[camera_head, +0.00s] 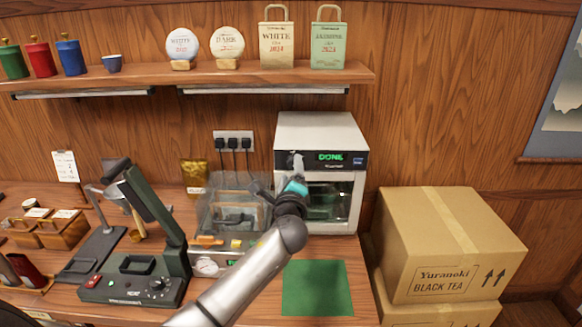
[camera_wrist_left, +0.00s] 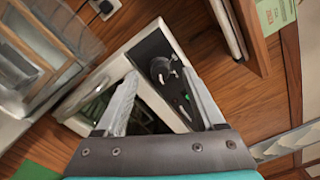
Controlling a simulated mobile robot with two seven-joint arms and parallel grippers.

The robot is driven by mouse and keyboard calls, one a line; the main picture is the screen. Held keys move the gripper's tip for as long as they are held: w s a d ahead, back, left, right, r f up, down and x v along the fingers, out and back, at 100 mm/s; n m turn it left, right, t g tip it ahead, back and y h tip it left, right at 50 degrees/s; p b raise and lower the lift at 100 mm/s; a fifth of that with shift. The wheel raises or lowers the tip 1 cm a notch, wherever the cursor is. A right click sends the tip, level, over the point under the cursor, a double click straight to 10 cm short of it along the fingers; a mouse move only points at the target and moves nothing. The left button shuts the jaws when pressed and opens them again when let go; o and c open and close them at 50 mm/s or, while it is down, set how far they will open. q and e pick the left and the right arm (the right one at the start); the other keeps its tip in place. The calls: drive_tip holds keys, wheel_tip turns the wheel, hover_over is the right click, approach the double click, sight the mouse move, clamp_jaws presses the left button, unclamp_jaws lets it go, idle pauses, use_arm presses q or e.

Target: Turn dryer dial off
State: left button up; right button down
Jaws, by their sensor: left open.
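The dryer (camera_head: 318,130) is a white box with a dark top panel and a glass door. Its display (camera_head: 330,157) reads DONE in green. The dial (camera_wrist_left: 162,70) is a dark round knob with a lighter grip, on the panel in the left wrist view. My left gripper (camera_head: 286,171) is in front of the dryer's upper left, with its arm coming from below. In the left wrist view my left gripper (camera_wrist_left: 160,88) is open, its fingers apart on either side of the dial, with nothing held. Contact cannot be told. My right gripper is not in view.
A clear-covered machine (camera_head: 229,205) stands left of the dryer, with a dark green press (camera_head: 133,288) further left. A green mat (camera_head: 317,288) lies in front. Cardboard boxes (camera_head: 440,240) stand at right. A shelf (camera_head: 150,75) runs above the table.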

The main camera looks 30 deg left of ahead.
sight(291, 165)
use_arm(q)
drive_tip(key=shift+x, duration=1.5)
clamp_jaws()
